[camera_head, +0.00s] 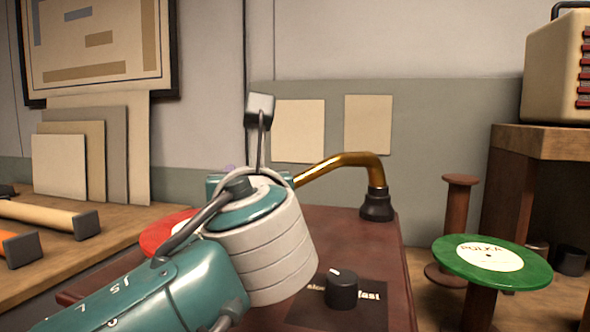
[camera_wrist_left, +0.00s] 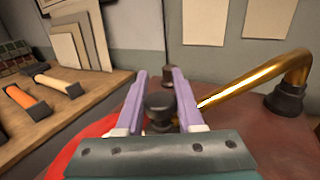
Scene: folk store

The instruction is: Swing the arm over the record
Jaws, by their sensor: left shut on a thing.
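The brass arm (camera_head: 345,160) rises from a dark round pivot base (camera_head: 377,205) at the back right of a dark red-brown player. In the left wrist view the brass tube (camera_wrist_left: 255,80) runs left to a dark round head (camera_wrist_left: 160,105) between my left gripper's purple fingers (camera_wrist_left: 162,95). The gripper is shut on it. A red record (camera_head: 165,232) lies on the player at left, mostly hidden by my left arm; its red surface also shows below the fingers in the left wrist view (camera_wrist_left: 75,150). My right gripper is out of view.
A black knob (camera_head: 341,289) stands on the player's front right. A green record (camera_head: 492,262) rests on a stand at right. A cream box (camera_head: 556,70) sits on a shelf at upper right.

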